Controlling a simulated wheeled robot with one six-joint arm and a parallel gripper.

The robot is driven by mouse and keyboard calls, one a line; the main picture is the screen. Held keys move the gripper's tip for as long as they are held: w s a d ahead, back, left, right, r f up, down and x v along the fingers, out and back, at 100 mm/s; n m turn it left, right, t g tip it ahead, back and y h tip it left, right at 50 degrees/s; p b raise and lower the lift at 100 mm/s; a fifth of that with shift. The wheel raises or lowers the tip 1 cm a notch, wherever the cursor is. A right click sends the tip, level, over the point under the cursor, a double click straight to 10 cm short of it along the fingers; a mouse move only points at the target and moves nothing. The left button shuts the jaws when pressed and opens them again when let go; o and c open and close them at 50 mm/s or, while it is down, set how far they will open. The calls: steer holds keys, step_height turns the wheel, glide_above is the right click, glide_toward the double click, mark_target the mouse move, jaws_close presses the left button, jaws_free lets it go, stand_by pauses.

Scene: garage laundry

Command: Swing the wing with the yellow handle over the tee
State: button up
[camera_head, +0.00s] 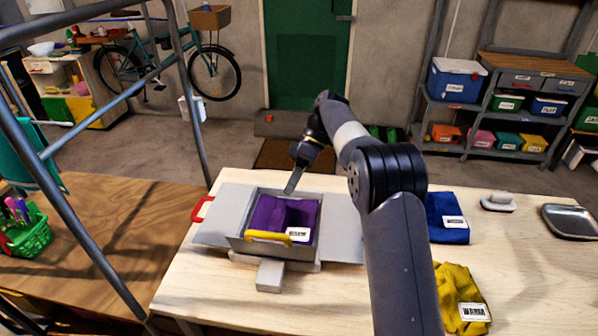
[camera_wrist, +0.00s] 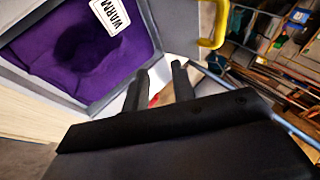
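The purple tee (camera_head: 268,215) lies in the middle of a grey folding board with a white label facing up. It also shows in the wrist view (camera_wrist: 70,55). The yellow handle (camera_head: 268,237) is on the grey wing (camera_head: 270,250) at the near side of the tee; this wing looks raised, its exact angle unclear. The handle also shows in the wrist view (camera_wrist: 213,25). My gripper (camera_head: 291,188) is above the far part of the tee, apart from the handle. In the wrist view its two fingers (camera_wrist: 158,76) stand apart with nothing between them.
The left wing (camera_head: 222,215) with a red handle (camera_head: 201,208) and the right wing (camera_head: 343,225) lie flat. A blue cloth (camera_head: 447,218), a yellow cloth (camera_head: 458,295) and a metal tray (camera_head: 572,221) are on the wooden table (camera_head: 525,270) to the right. A metal ladder-like frame (camera_head: 100,265) stands left.

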steer(key=shift+p+v, duration=1.05)
steer(key=shift+v, duration=0.95)
steer(key=shift+s, duration=0.1)
steer(key=b+x, duration=0.1)
steer(key=x, duration=0.9)
steer(key=shift+f, duration=0.15)
steer(key=shift+a+b, duration=0.1)
steer(key=shift+b, duration=0.2)
